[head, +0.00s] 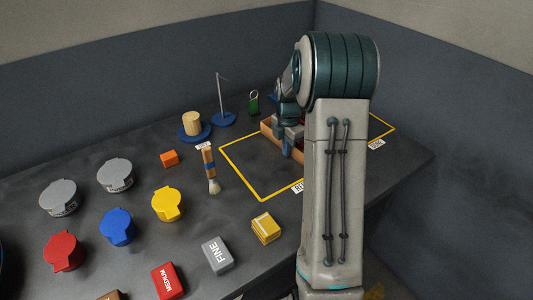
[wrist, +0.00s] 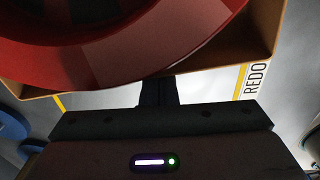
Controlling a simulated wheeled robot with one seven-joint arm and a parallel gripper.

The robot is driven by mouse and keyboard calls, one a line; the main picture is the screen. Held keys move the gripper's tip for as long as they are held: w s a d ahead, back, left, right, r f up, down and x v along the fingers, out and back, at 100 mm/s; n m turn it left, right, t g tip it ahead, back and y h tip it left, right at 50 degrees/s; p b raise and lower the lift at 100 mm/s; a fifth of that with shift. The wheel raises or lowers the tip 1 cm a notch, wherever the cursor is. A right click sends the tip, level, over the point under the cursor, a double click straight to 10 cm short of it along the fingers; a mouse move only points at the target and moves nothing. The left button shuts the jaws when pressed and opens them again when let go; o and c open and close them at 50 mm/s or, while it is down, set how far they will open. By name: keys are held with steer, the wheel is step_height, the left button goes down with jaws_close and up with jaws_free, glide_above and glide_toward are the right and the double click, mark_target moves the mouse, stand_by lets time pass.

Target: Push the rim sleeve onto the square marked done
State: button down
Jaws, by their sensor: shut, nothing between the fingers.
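The rim sleeve (head: 267,129) is a tan open-topped box with a red round rim (wrist: 190,50) inside. In the head view it stands at the far right part of the near yellow-outlined square (head: 262,199), largely hidden by my arm. In the wrist view the sleeve's tan wall (wrist: 215,65) fills the top. My gripper (head: 287,151) is shut and empty, low at the sleeve's near side. Its fingers (wrist: 157,92) point at the wall; contact is unclear. One yellow line's label (wrist: 254,79) reads REDO. A second yellow outline (head: 384,119) shows behind my arm. I cannot read "done" anywhere.
A blue-based stand (head: 223,118) and a wooden cylinder (head: 192,123) stand behind. Several lidded tins and blocks fill the left. Walls close the back and right.

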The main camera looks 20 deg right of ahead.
steer(key=w+d+p, duration=0.1)
steer(key=d, duration=0.4)
steer(key=w+d+p, duration=0.1)
steer(key=d, duration=0.4)
steer(key=w+d+p, duration=0.1)
steer(key=d+p, duration=0.1)
steer(key=d, duration=0.4)
steer(key=shift+w+d, duration=0.1)
